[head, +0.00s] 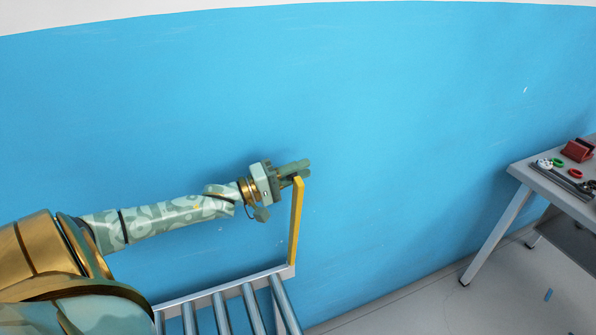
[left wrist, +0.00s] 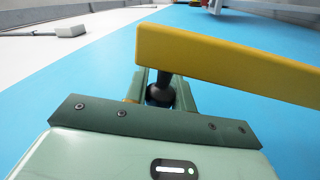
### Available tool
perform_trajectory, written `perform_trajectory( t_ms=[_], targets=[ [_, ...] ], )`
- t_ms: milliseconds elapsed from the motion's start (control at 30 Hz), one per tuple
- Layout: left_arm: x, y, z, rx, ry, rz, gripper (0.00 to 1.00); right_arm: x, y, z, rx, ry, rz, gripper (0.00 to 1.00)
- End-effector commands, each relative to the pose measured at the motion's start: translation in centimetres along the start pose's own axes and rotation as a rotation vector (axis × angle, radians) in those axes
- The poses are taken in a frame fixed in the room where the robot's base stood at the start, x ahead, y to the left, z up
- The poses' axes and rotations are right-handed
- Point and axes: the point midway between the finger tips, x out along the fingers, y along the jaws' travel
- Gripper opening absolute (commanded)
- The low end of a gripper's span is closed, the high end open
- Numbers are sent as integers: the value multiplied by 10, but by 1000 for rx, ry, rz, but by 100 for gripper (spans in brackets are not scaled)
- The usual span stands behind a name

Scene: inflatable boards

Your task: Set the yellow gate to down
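The yellow gate (head: 295,222) is a flat bar standing nearly upright at the far right corner of a rack of grey rollers. In the left wrist view the yellow bar (left wrist: 225,65) crosses the picture, with a black knob (left wrist: 160,93) on a short stem. My left gripper (head: 300,169) is at the top end of the bar. Its two fingers (left wrist: 162,88) lie on either side of the knob. I cannot tell whether they press on it. My right gripper is not in view.
The roller rack (head: 222,308) runs along the bottom, below my left arm. A grey table (head: 545,185) with red items and tools stands at the right. A blue wall (head: 420,110) is behind, and the floor between rack and table is mostly clear.

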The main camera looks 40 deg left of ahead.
Motion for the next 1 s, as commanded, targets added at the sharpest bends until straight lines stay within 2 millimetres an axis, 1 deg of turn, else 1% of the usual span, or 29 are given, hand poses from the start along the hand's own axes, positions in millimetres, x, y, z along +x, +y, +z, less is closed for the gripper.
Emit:
perform_trajectory(
  t_ms=[167,267,367,467,567,733,867,1000],
  targets=[
    [0,0,2,5,-1,-1,0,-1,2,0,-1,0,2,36],
    [0,2,8,20,-4,0,0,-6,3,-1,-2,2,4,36],
    [0,6,20,51,-8,1,0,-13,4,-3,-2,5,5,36],
    [-1,9,39,101,-16,3,0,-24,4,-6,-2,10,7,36],
    [-2,10,65,168,-27,5,0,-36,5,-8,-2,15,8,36],
    [-4,6,120,312,-49,11,0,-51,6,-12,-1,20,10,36],
    [-8,-6,165,434,-70,15,0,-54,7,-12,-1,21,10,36],
    [-12,-26,211,566,-91,19,0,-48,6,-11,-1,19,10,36]
  ],
)
